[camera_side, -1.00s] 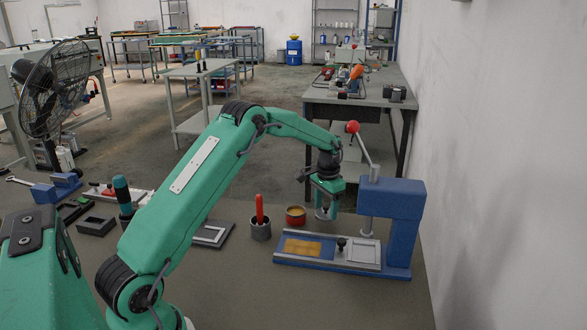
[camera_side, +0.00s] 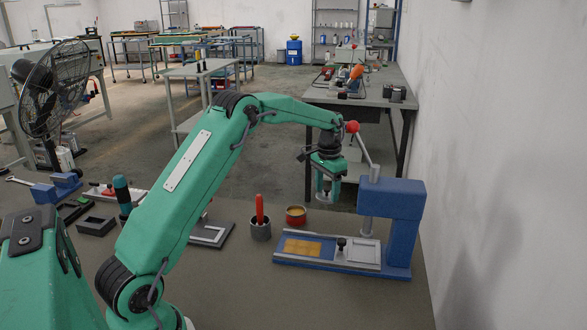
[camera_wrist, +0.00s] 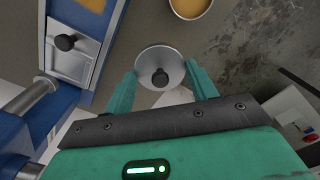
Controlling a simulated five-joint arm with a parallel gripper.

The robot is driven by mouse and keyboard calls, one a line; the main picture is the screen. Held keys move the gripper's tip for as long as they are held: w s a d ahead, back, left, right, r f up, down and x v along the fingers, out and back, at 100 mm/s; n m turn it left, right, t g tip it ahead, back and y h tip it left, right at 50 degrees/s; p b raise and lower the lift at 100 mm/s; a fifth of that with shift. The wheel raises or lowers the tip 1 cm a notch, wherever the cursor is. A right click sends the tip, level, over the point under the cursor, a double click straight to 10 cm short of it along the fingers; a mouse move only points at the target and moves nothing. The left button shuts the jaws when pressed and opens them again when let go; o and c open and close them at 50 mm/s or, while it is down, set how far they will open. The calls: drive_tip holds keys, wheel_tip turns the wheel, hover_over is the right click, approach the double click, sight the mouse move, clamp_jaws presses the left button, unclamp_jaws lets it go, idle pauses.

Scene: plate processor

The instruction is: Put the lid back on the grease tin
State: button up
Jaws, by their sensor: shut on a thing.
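The grease tin (camera_side: 296,216) is a small open red tin with tan grease inside. It stands on the bench behind the blue press base, and its rim and grease show at the top of the wrist view (camera_wrist: 190,8). The lid (camera_wrist: 150,58) is a round grey metal disc with a black knob. My gripper (camera_wrist: 161,76) is shut on the lid, a finger at each side. In the side view my gripper (camera_side: 324,192) holds the lid in the air to the right of the tin and above the bench. The lid is small and partly hidden there.
The blue press (camera_side: 400,212), with a red-ball lever (camera_side: 352,127), stands just right of my gripper. Its low base (camera_side: 300,262) carries a tan plate and a black knob.

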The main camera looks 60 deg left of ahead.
drive_tip(key=s+a+r, duration=0.1)
drive_tip(key=s+a, duration=0.5)
drive_tip(key=s, duration=0.1)
drive_tip(key=shift+r, duration=0.2)
drive_tip(key=shift+f, duration=0.25)
drive_tip(key=shift+f, duration=2.95)
drive_tip(key=shift+f, duration=0.15)
idle(0.3)
drive_tip(key=o, duration=1.4)
drive_tip(key=shift+o, duration=0.2)
